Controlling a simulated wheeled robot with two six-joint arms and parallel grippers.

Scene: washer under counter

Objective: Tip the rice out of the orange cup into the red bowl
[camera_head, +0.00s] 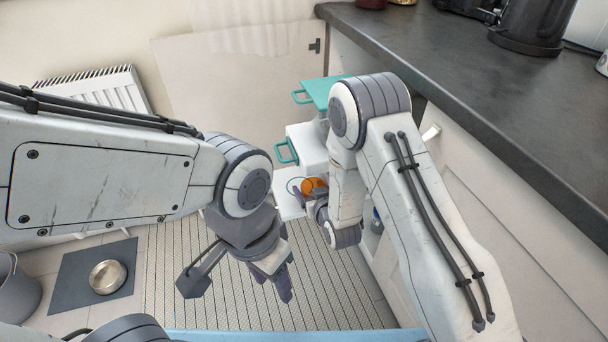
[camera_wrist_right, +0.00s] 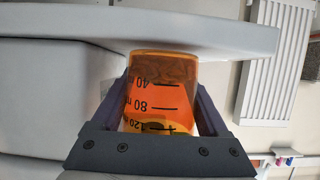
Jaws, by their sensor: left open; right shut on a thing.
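The orange cup (camera_head: 313,186) is beyond the right arm in the head view. In the right wrist view the cup (camera_wrist_right: 160,90) is translucent orange with black volume marks, between the two fingers. My right gripper (camera_head: 311,197) is shut on it. Pale matter shows low in the cup near the gripper, but I cannot make out rice grains. A dark red object (camera_head: 371,3) on the counter is cut by the top edge; I cannot tell whether it is the red bowl. My left gripper (camera_head: 283,287) is open and empty above the slatted floor mat, away from the cup.
White units with teal handles (camera_head: 287,152) stand just behind the cup. The dark counter (camera_head: 480,85) runs along the right, with a black kettle (camera_head: 533,25) on it. A metal bowl (camera_head: 108,276) lies on a grey mat at lower left, beside a grey bucket (camera_head: 18,290).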

